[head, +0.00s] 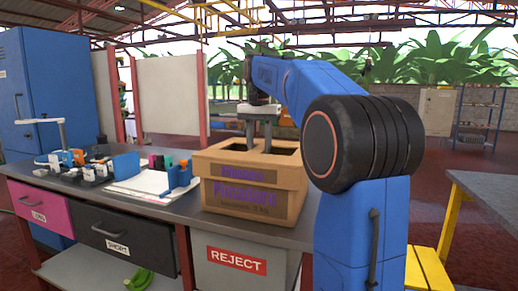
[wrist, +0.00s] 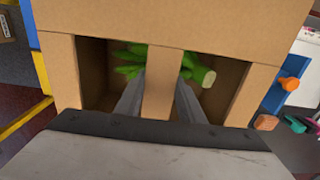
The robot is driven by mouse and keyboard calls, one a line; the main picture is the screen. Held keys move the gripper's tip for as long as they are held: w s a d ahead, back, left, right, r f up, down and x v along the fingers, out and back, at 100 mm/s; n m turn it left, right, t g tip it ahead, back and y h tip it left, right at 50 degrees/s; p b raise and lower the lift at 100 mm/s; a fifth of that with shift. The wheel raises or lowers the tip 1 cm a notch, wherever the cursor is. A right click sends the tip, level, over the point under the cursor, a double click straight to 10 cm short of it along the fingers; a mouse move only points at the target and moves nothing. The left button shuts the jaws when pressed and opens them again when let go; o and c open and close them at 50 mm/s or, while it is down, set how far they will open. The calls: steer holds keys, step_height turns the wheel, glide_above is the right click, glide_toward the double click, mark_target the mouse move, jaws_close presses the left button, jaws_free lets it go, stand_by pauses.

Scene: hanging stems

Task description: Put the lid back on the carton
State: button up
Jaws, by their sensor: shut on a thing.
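The cardboard carton (head: 248,211) with purple print stands on the grey bench. The lid (head: 217,153), with two openings in its top, sits level over the carton; whether it is fully seated I cannot tell. My gripper (head: 259,147) points down from above, its two fingers in the openings, shut on the strip between them. In the wrist view the lid (wrist: 190,20) fills the upper picture, and my gripper (wrist: 161,85) has a finger on each side of the strip. Green bananas (wrist: 198,72) show inside through the openings. The carton's lower walls are hidden in the wrist view.
Left of the carton lie a white board (head: 150,186), a blue holder (head: 180,177) and several small tools. A REJECT bin (head: 237,261) is below the bench front. My arm covers the right side; a second table (head: 490,195) stands beyond it.

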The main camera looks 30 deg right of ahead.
mark_target(259, 149)
steer(key=shift+f, duration=0.1)
steer(key=o, duration=1.3)
steer(key=shift+r, duration=4.35)
